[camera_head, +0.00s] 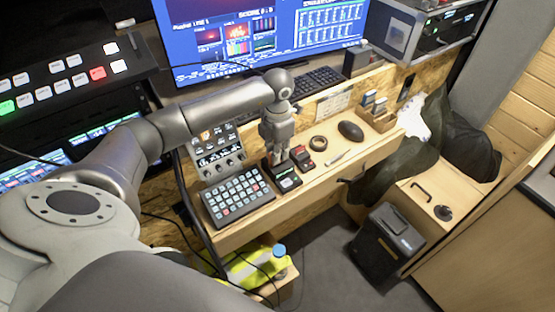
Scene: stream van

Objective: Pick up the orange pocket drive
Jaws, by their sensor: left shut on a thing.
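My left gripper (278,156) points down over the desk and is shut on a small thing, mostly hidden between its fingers. No clearly orange drive shows; I cannot make out whether the held thing is the orange pocket drive. A small red item (303,154) on a dark base stands just right of the fingers. My right gripper is not in view.
A button keypad (238,198) lies left of the black device. A tape roll (318,142), a mouse (350,131) and a small wooden organizer (374,115) are to the right. A monitor (262,38) stands behind. The desk's right front has free room.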

